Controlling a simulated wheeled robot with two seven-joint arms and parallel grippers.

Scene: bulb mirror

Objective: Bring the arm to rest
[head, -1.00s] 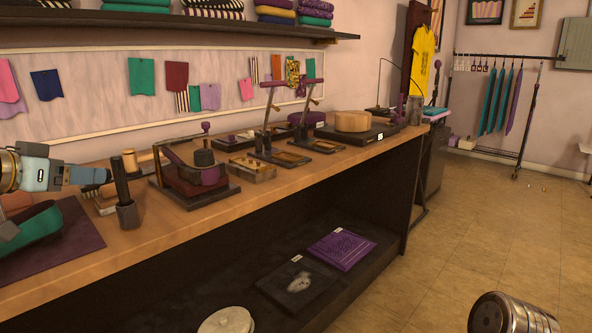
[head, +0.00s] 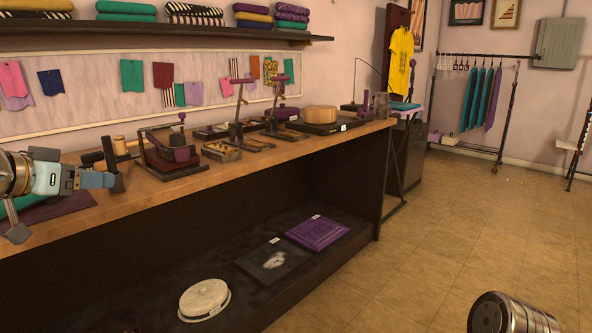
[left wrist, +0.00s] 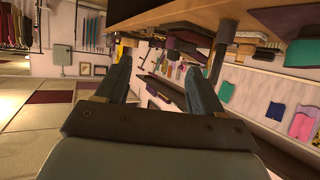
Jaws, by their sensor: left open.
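My left gripper (head: 108,180) is at the left edge of the head view, above the front edge of the wooden workbench (head: 215,172). In the left wrist view its two dark fingers are apart with nothing between them (left wrist: 156,75). A dark upright post (head: 110,158) on the bench shows right behind the gripper tip; I cannot tell whether they touch. My right gripper is out of view.
A purple-topped press (head: 170,157) and small stands are on the bench. A round pale lid (head: 205,298), a dark board (head: 270,262) and a purple panel (head: 317,233) lie on the lower shelf. The tiled floor (head: 450,230) at right is open.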

